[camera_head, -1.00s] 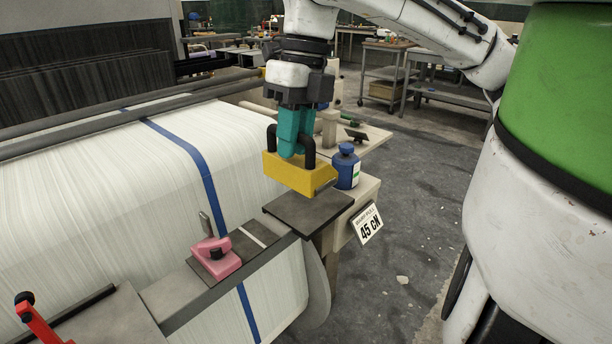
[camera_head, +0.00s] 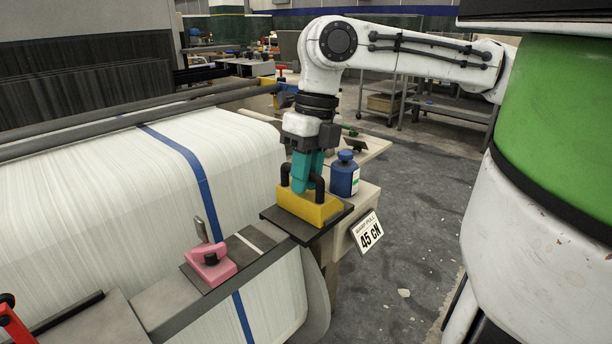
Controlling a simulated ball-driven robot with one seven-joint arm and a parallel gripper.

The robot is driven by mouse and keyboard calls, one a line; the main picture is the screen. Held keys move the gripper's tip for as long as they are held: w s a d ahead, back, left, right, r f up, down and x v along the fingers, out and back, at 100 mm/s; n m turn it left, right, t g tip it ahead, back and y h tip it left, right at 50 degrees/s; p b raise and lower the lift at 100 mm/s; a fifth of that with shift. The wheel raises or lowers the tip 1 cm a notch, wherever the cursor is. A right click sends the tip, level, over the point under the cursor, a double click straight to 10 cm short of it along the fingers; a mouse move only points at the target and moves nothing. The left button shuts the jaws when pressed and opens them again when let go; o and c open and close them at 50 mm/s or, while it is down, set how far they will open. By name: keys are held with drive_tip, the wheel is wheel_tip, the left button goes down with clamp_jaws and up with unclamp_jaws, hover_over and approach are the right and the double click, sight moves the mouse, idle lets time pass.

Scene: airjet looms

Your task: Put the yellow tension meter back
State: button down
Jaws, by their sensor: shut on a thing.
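The fingertips are partly hidden by the handle.
A blue bottle (camera_head: 344,176) stands close behind and right of the meter. A "45 CN" sign (camera_head: 367,233) hangs at the pad's right. A pink clamp-like tool (camera_head: 210,264) sits on the rail to the left. White warp sheet (camera_head: 95,215) lies left; floor is open right.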

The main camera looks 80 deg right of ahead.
drive_tip(key=shift+f, duration=0.1)
drive_tip(key=c, duration=1)
unclamp_jaws()
wheel_tip(320, 180, up, 12)
drive_tip(key=s+d+p, duration=0.1)
drive_tip(key=d+p, duration=0.1)
drive_tip(key=p, duration=0.1)
drive_tip(key=shift+s, duration=0.1)
